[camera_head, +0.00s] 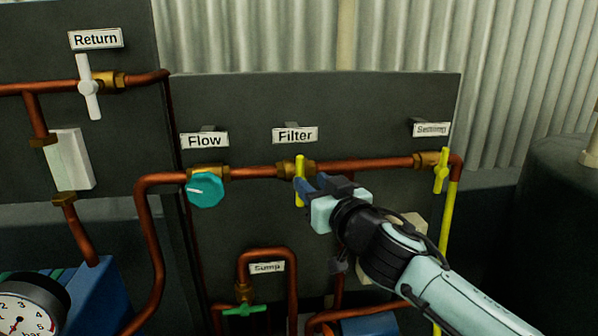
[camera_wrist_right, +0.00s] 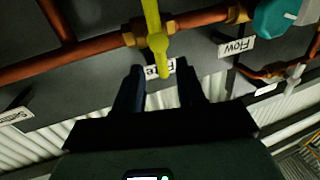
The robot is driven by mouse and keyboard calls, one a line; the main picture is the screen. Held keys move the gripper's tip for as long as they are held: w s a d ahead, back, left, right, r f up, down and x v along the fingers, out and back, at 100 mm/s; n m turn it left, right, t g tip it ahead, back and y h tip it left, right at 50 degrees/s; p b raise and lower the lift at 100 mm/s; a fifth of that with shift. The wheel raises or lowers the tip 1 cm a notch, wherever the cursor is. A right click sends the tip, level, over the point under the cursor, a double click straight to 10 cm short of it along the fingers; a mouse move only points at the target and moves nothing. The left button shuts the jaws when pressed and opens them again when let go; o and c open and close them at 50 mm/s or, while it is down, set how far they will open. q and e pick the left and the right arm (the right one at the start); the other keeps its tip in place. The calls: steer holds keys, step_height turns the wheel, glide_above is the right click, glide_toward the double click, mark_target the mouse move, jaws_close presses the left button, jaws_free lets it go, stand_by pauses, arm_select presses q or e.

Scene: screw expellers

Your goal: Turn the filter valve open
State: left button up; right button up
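The filter valve (camera_head: 299,172) has a yellow lever that stands upright, across the copper pipe, under the "Filter" label (camera_head: 295,135). In the right wrist view the yellow lever (camera_wrist_right: 154,28) crosses the pipe, and its end reaches between my fingertips. My right gripper (camera_head: 309,182) is at the lever, just right of it in the head view. In the right wrist view the right gripper (camera_wrist_right: 159,70) is open, with a dark finger on either side of the lever's end and gaps visible. Whether a finger touches the lever cannot be told. My left gripper is out of view.
A teal flow knob (camera_head: 206,189) sits left on the same pipe. Another yellow-handled valve (camera_head: 441,172) is at the right. A white return lever (camera_head: 88,87) is upper left, and a green sump valve (camera_head: 244,309) is below. A pressure gauge (camera_head: 25,308) is lower left.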

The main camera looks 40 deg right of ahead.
mark_target(302, 175)
steer(key=p+x, duration=0.1)
steer(key=x, duration=0.5)
steer(key=shift+w, duration=0.2)
steer(key=shift+c, duration=0.3)
jaws_close()
